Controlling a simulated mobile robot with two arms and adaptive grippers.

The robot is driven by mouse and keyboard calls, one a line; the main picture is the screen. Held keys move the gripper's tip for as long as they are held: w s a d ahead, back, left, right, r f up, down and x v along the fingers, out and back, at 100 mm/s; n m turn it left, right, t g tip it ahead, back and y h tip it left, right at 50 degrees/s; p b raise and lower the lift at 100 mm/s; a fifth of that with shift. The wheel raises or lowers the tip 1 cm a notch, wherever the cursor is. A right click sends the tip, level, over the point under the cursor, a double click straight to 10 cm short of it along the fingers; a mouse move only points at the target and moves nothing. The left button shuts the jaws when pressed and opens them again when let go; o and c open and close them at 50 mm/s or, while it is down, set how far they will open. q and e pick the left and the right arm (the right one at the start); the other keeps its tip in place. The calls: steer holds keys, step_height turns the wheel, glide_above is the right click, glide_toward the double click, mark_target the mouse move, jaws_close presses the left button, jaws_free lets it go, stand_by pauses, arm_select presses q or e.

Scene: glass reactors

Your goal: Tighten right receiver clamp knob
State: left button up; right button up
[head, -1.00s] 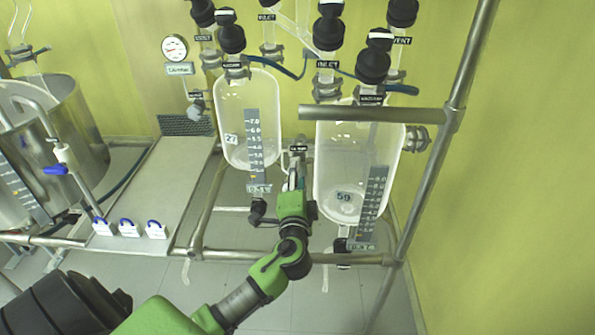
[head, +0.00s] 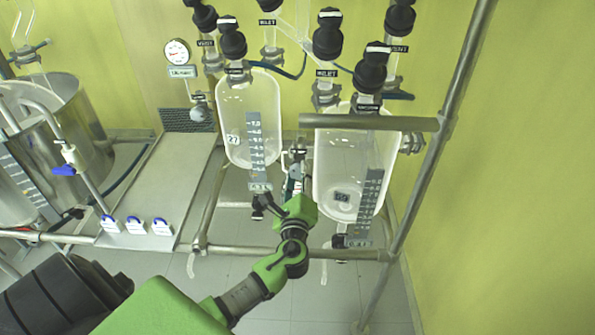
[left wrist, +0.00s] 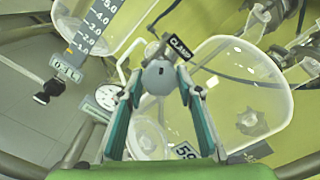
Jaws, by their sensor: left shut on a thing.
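The right receiver (head: 345,170) is a clear glass vessel with a grey scale and a number tag, hanging in the metal frame. The clamp knob (left wrist: 158,77) is a round grey knob with a dark centre mark, beside a black CLAMP label (left wrist: 180,47). My left gripper (head: 294,182) reaches up between the two receivers. In the left wrist view its fingers (left wrist: 160,90) close around the knob, one on each side. In the head view the knob is mostly hidden by the gripper. My right gripper is in neither view.
The left receiver (head: 247,120) hangs close on the left of my gripper. A horizontal frame bar (head: 368,122) crosses in front of the right receiver, and an upright pole (head: 437,150) stands to its right. A lower rail (head: 240,251) runs behind my forearm.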

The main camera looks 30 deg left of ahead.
arm_select(q)
steer(key=m+p, duration=0.4)
steer(key=m, duration=0.2)
steer(key=shift+r, duration=0.15)
steer(key=m+p, duration=0.1)
steer(key=m, duration=0.2)
steer(key=shift+m+p, duration=0.55)
steer(key=shift+m, duration=0.45)
steer(key=m, duration=0.2)
steer(key=shift+f+m, duration=0.2)
steer(key=shift+m, duration=0.2)
steer(key=m, duration=1.1)
steer(key=shift+f, duration=0.1)
